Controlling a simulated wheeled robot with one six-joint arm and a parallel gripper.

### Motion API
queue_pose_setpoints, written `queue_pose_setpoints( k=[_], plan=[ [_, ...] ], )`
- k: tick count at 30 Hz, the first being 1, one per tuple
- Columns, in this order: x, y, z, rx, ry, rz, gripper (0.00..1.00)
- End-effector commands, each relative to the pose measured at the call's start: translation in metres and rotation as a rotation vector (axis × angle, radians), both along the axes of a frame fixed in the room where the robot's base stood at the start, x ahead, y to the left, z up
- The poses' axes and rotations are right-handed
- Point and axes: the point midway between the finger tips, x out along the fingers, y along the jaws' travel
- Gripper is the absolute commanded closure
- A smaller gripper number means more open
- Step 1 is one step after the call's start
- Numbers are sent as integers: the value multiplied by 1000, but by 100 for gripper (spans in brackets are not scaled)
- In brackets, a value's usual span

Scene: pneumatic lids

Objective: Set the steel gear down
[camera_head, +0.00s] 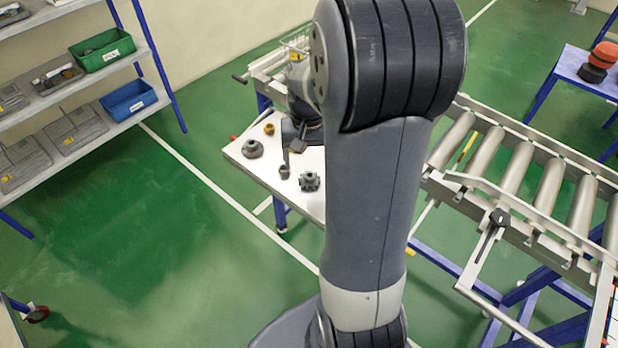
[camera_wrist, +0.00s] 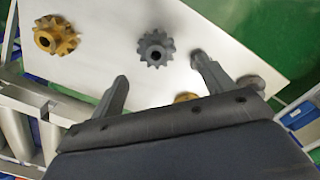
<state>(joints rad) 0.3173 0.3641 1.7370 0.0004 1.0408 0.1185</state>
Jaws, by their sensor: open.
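The steel gear (camera_wrist: 155,48), grey and toothed with a centre hole, lies flat on the white tabletop (camera_wrist: 215,25) in the wrist view. My gripper (camera_wrist: 160,68) is open, its two fingers spread wide. The gear lies beyond the fingertips, between their lines in the picture, and neither finger visibly touches it. In the head view a dark toothed gear (camera_head: 309,181), which looks like the same one, sits on the tabletop near its front edge. My arm hides the right part of the table there, and the gripper is only partly visible.
A brass gear (camera_wrist: 55,36) lies left of the steel gear; another brass part (camera_wrist: 185,97) is mostly hidden by my gripper. A grey conical part (camera_head: 252,148) stands on the table's left. A roller conveyor (camera_head: 515,165) is at the right, shelves with a green bin (camera_head: 103,50) at the left.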

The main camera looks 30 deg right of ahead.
Motion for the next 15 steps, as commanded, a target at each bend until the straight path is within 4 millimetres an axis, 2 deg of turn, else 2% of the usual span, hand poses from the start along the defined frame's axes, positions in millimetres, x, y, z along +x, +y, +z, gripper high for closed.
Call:
queue_pose_setpoints(
  k=[10, 15],
  plan=[
    [-9, 1, -43, 1, 5, 0, 24],
    [-8, 0, -52, 0, 0, 0, 24]
  ],
)
